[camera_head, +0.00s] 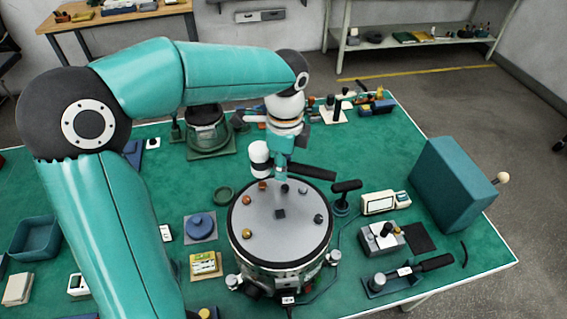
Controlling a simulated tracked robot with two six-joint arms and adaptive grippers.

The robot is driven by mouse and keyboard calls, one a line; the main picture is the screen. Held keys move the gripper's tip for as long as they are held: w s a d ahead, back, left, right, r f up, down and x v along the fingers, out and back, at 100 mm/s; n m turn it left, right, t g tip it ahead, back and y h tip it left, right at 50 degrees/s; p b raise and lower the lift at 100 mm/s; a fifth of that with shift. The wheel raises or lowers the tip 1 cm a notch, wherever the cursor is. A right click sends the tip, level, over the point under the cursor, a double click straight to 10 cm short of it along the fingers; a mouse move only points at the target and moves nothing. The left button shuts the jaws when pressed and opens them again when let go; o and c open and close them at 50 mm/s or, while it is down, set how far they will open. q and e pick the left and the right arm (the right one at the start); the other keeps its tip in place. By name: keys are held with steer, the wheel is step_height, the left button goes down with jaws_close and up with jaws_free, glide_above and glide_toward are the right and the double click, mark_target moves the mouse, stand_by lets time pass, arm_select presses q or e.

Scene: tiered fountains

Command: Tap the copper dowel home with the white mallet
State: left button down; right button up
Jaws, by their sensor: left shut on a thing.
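My left gripper (281,170) hangs over the back part of a round grey-topped drum (285,238), fingers down. It is shut on the dark handle (313,171) of the white mallet. The mallet's white head (259,153) is left of the fingers, and the handle reaches out to the right. A copper-coloured dowel (262,186) stands up from the drum top near its back left edge, just below the mallet head in the picture. Whether head and dowel touch is hard to tell. My right gripper is out of view.
Several other short pegs, one brass (246,233), stand around the drum top, with a black square block (280,214) at its middle. A large teal box (450,183) stands at the right of the green table. Small devices (380,203) crowd right of the drum.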

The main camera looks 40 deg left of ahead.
mark_target(283, 188)
arm_select(q)
step_height(283, 188, down, 5)
steer(key=b, duration=0.3)
steer(key=shift+f, duration=0.1)
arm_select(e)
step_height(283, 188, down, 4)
arm_select(q)
steer(key=shift+w+r+p, duration=0.1)
steer(key=shift+r+p, duration=0.2)
step_height(283, 188, up, 5)
steer(key=p, duration=0.4)
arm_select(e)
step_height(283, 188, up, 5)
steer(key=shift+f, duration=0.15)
arm_select(q)
steer(key=shift+f, duration=0.1)
